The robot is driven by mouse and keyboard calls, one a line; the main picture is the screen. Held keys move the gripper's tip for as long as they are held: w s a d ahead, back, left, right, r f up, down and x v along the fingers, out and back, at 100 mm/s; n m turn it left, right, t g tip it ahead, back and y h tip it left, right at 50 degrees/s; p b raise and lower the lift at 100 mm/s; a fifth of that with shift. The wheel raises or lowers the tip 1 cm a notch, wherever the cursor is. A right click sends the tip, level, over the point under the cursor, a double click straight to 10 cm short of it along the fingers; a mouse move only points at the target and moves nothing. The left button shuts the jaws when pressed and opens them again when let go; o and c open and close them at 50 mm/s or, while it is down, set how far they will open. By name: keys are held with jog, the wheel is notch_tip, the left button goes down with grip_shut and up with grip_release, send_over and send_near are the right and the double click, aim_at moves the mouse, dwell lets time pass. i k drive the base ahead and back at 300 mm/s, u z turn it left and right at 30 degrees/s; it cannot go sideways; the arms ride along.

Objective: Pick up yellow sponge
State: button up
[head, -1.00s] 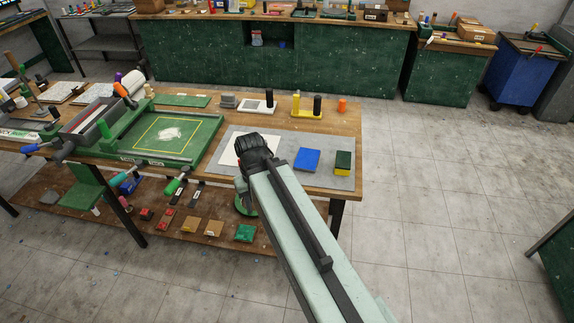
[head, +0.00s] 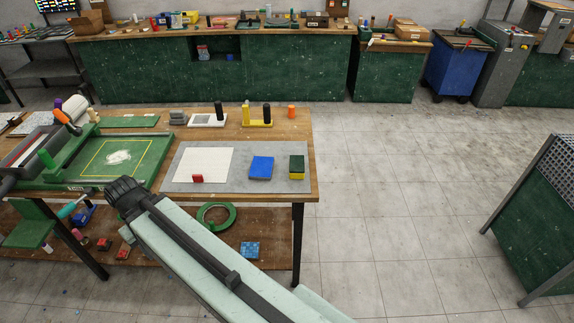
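The yellow sponge (head: 296,177) lies on the grey mat (head: 222,185) near the right end of the workbench. It is a small block with a dark green top layer and a yellow lower layer. My pale green arm crosses the lower middle of the head view, and its dark joint is at the bench's front edge, well left of the sponge. My gripper itself does not show; it is out of sight beyond or below that joint. Nothing covers the sponge.
A blue block (head: 261,167) lies just left of the sponge. A white sheet (head: 205,163) with a small red block (head: 197,178) lies further left. A yellow stand with black posts (head: 257,122) and an orange cylinder (head: 291,111) stand behind.

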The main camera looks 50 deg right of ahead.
aim_at(297, 164)
jog(key=i, duration=0.95)
jog(key=z, duration=0.05)
